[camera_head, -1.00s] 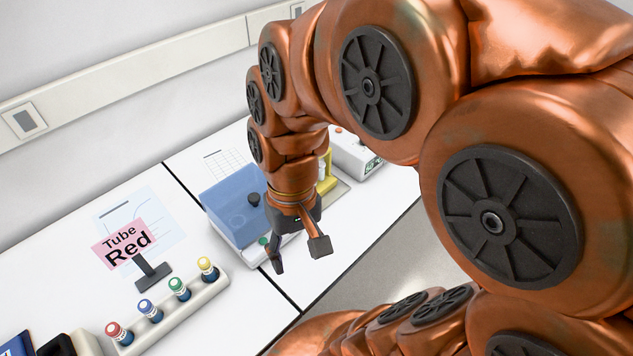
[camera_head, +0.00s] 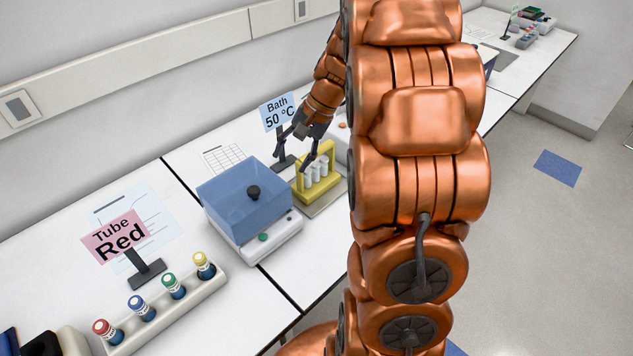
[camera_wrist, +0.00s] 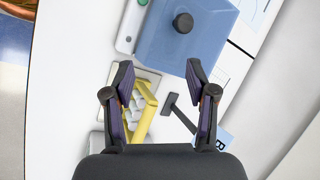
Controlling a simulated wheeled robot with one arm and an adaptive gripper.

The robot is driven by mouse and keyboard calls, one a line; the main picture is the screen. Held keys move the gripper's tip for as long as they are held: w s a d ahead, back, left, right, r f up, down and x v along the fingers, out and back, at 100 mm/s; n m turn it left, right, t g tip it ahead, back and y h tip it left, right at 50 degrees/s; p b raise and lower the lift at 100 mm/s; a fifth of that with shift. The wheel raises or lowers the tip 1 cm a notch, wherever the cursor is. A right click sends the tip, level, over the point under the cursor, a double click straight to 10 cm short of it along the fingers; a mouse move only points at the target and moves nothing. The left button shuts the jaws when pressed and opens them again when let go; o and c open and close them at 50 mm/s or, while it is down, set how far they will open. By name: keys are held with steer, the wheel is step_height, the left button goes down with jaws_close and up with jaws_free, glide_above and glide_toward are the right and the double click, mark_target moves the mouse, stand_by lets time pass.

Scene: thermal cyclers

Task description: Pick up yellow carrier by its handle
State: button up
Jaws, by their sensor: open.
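The yellow carrier (camera_head: 304,180) stands upright on a light plate beside the blue-lidded unit, with its handle bar on top and several pale tubes (camera_head: 316,172) in it. In the wrist view the yellow carrier (camera_wrist: 146,114) lies between my fingers, nearer the left one, and its lower part is partly hidden by that finger. My gripper (camera_head: 293,161) is open and empty, pointing down above the carrier's handle. It also shows in the wrist view (camera_wrist: 159,74), fingers apart. I cannot tell the exact height gap to the handle.
The blue-lidded unit (camera_head: 243,204) with a black knob stands left of the carrier. A "Bath 50 °C" sign (camera_head: 278,112) stands just behind my gripper. A rack (camera_head: 208,286) of coloured-cap tubes and a "Tube Red" sign (camera_head: 118,237) are farther left.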

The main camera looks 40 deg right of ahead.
steer(key=w+d+f+m+t+b, duration=0.1)
steer(key=w+d+f+m+t, duration=0.15)
steer(key=d, duration=0.55)
steer(key=w+d+f+m+t+b, duration=0.15)
steer(key=w+d+f, duration=0.25)
steer(key=d, duration=0.5)
steer(key=shift+s+a+p+x, duration=0.15)
steer(key=shift+p+x, duration=0.6)
steer(key=shift+x, duration=1.25)
steer(key=shift+s+a+p+x, duration=0.2)
steer(key=shift+p+x, duration=0.5)
steer(key=shift+x, duration=1.35)
steer(key=shift+d+f, duration=0.1)
steer(key=shift+f, duration=0.05)
jaws_close()
